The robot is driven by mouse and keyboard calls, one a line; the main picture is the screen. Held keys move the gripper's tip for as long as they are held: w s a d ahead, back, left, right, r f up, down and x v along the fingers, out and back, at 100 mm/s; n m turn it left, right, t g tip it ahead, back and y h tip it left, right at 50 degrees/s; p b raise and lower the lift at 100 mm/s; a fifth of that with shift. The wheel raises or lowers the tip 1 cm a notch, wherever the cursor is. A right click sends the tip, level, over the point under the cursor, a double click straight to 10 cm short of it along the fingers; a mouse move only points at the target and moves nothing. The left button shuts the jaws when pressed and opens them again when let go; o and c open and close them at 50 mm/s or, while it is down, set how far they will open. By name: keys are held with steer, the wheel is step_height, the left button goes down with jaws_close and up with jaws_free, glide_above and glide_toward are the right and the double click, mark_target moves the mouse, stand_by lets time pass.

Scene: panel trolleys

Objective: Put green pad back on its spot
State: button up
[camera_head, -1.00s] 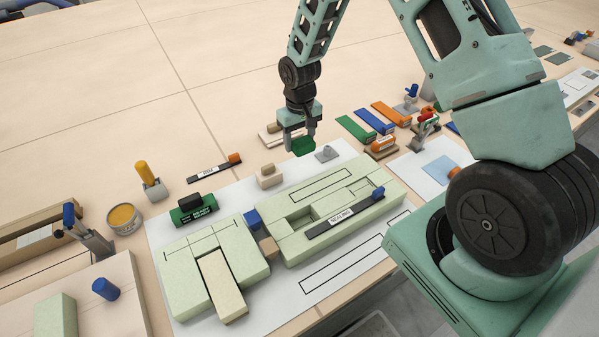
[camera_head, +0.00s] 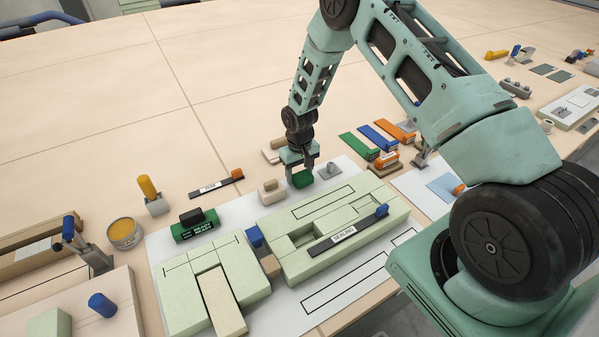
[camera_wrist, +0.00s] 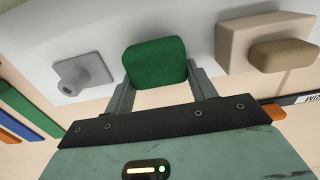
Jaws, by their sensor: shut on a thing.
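The green pad (camera_head: 302,179) is a small dark-green block with rounded corners. My gripper (camera_head: 302,173) is shut on it, just beyond the far edge of the light-green panel (camera_head: 300,262). In the wrist view the green pad (camera_wrist: 157,62) sits between the two grey fingers of my gripper (camera_wrist: 162,85). It is over or on the white mat (camera_head: 335,172); I cannot tell whether it touches. A beige block with a rounded knob (camera_head: 271,191) is to its left and a grey base with a peg (camera_head: 328,170) to its right, both apart from it.
Green (camera_head: 360,146), blue (camera_head: 377,138) and orange (camera_head: 396,132) strips lie to the right, near an orange block (camera_head: 386,160). A green labelled block with a black handle (camera_head: 195,225) and a yellow-topped tin (camera_head: 123,233) stand to the left.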

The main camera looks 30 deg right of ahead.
steer(key=shift+f, duration=0.2)
steer(key=shift+f, duration=0.2)
steer(key=o, duration=1)
steer(key=shift+r, duration=0.2)
